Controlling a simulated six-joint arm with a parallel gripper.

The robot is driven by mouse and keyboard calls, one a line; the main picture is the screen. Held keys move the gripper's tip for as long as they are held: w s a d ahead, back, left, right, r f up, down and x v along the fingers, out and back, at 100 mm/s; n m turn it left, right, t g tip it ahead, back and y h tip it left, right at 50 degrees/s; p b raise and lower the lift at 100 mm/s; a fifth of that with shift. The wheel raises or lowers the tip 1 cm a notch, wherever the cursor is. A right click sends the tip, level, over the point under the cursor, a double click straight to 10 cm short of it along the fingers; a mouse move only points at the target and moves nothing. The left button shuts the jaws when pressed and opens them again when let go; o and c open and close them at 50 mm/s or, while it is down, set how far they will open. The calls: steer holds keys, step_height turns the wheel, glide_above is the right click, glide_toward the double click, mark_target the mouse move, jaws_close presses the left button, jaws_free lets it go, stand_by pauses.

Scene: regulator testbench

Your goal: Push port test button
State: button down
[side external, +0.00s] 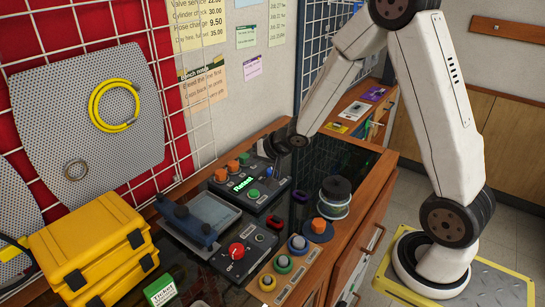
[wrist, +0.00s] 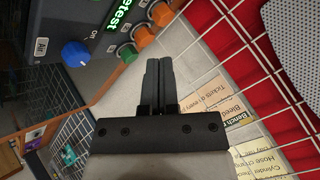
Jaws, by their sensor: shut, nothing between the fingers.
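I cannot read which control is the port test. My gripper (side external: 268,148) is shut and empty, beside the box's back right corner; its fingers (wrist: 160,62) appear apart from the controls.
A second panel with a red knob (side external: 236,251), a row of coloured buttons (side external: 283,264) and a blue-grey tray (side external: 200,215) lie nearer. An orange-topped part (side external: 318,226) and a black-topped stack (side external: 335,194) stand right. Yellow cases (side external: 85,245) are left. A wire grid (wrist: 235,70) rises behind.

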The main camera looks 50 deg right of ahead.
mark_target(250, 191)
steer(key=shift+f, duration=3.9)
steer(key=shift+f, duration=1)
steer(key=shift+r, duration=0.15)
stand_by(0.4)
steer(key=shift+r, duration=0.8)
steer(key=shift+r, duration=0.1)
steer(key=shift+r, duration=2.45)
